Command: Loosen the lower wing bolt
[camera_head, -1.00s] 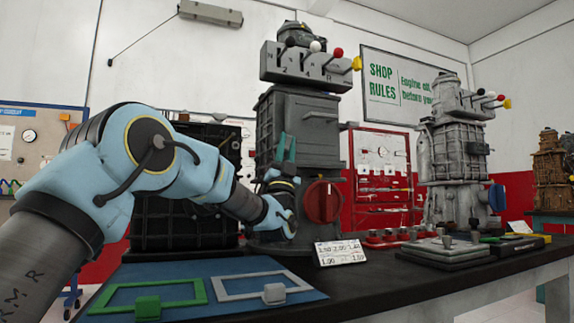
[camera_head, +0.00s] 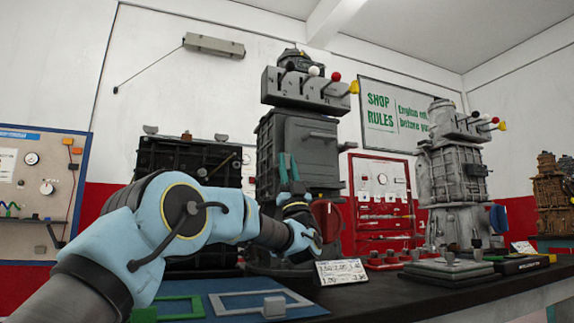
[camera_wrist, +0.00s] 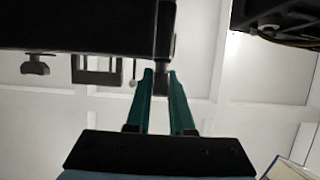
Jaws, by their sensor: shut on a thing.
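In the wrist view, my gripper (camera_wrist: 161,78) has its two green fingers closed around a small dark part, likely the lower wing bolt (camera_wrist: 161,86), below the edge of a dark housing (camera_wrist: 80,22). The fingers hide its sides, and I cannot make out its wings. Another wing-shaped bolt (camera_wrist: 35,66) hangs under the same housing at the left. In the head view, my gripper (camera_head: 288,160) points upward in front of the tall grey trainer (camera_head: 310,145); the bolt is too small to make out there.
A red round part (camera_head: 325,214) is close to the right of my gripper. A white card (camera_head: 341,272) stands on the dark bench. A black engine block (camera_head: 180,155) is behind my arm. A blue mat (camera_head: 228,288) with frames lies in front.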

